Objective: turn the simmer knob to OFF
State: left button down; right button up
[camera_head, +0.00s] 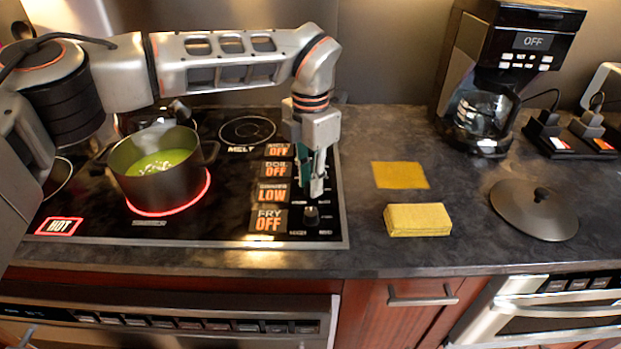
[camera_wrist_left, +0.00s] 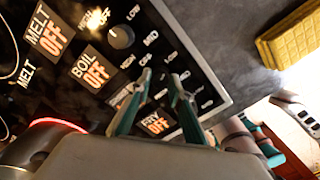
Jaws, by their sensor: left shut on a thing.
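My left gripper (camera_head: 317,184) points down at the stove's control strip. It is shut on the simmer knob, which its fingers hide in the head view. The simmer display (camera_head: 272,192) beside it reads LOW in orange. In the left wrist view my left gripper (camera_wrist_left: 162,78) has its fingertips close together over the simmer row, and the finger partly covers the simmer display. The fry knob (camera_head: 311,215) stands just in front of the fingers. Teal parts at the lower right of the wrist view look like my right gripper (camera_wrist_left: 268,146); its jaws are unclear.
The melt, boil and fry displays (camera_head: 268,219) read OFF. A dark pot (camera_head: 160,187) of green soup sits on a glowing burner, by a lit HOT sign (camera_head: 59,226). A yellow sponge (camera_head: 417,220), a lid (camera_head: 533,211) and a coffee maker (camera_head: 482,100) are to the right.

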pick_arm(q)
jog(key=shift+r+n+p, duration=0.1)
jog(key=shift+n+p, duration=0.6)
jog(key=shift+n, duration=0.4)
jog(key=shift+n+p, duration=0.4)
jog(key=shift+n, duration=0.5)
jog(key=n, duration=0.2)
jog(key=shift+n+p, duration=0.35)
jog(key=shift+n, duration=0.05)
jog(key=n, duration=0.5)
jog(key=shift+n, duration=0.7)
jog(key=shift+n+p, duration=0.3)
